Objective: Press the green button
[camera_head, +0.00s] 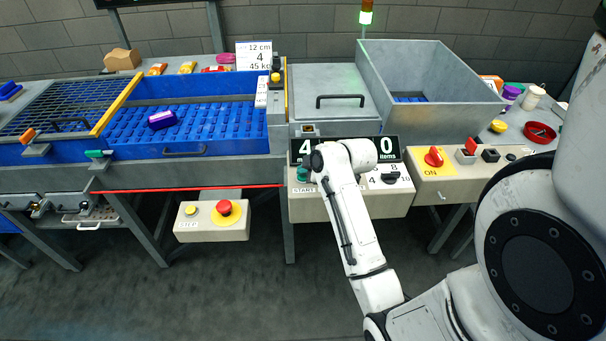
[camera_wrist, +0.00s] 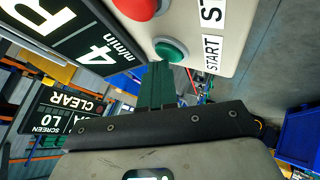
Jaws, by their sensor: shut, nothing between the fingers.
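The green button (camera_wrist: 171,49) is a round dome in a pale collar, next to a "START" label on a beige control panel (camera_wrist: 225,60). In the wrist view my gripper (camera_wrist: 158,66) is shut and empty, with its dark green fingers pointing at the button. The fingertips are very close to the button's edge; I cannot tell whether they touch it. In the head view the green button (camera_head: 302,174) shows at the panel's left end, just beside the end of my arm. My fingers are mostly hidden there.
A red button (camera_wrist: 136,7) sits close beside the green one. A display (camera_head: 345,150) stands above the panel. A separate box with a red stop button (camera_head: 225,208) hangs lower left. Right of the panel is another box with a red-yellow switch (camera_head: 434,157).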

